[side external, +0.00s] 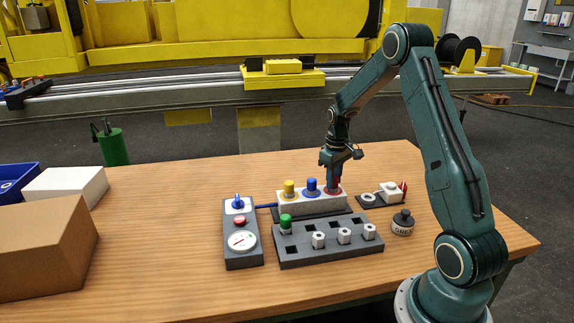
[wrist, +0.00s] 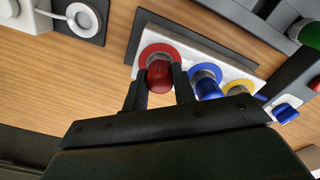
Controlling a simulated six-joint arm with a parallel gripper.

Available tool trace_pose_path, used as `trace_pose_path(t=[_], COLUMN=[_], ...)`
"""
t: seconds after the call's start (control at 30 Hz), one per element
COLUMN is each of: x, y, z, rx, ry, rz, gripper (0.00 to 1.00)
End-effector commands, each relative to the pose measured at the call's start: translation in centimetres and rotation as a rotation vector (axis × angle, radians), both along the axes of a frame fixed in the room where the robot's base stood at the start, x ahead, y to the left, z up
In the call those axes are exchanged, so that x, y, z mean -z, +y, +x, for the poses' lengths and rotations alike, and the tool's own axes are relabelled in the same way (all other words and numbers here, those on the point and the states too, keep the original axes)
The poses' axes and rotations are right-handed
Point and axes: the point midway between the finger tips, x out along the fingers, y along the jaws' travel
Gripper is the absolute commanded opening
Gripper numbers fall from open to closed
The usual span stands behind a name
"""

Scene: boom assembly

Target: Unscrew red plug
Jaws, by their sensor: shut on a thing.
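The red plug (wrist: 160,77) sits in a red-ringed port at one end of the white block (wrist: 188,43). My gripper (wrist: 160,92) is shut on the red plug, with one finger on each side of it. In the side external view my gripper (side external: 334,176) points down over the right end of the white block (side external: 308,204), and it hides most of the red plug (side external: 334,191). The blue plug (side external: 312,186) and the yellow plug (side external: 289,189) stand upright in the same block.
A dark rack (side external: 328,246) in front holds a green plug (side external: 285,222) and several white pieces. A gauge box (side external: 241,232) stands left, a grease pot (side external: 402,223) right. A cardboard box (side external: 42,248) and a blue bin (side external: 18,179) are far left. The table between is clear.

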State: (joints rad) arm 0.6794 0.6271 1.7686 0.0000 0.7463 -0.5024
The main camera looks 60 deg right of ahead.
Motion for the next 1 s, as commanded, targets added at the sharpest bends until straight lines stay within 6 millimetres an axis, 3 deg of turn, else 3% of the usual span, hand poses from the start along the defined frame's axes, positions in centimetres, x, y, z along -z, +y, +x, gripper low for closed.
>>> trace_pose_path(t=[1.0], x=[-0.22], y=[-0.03], z=[0.03], rx=[-0.802], ry=[-0.001], rz=[-0.001], gripper=[0.0])
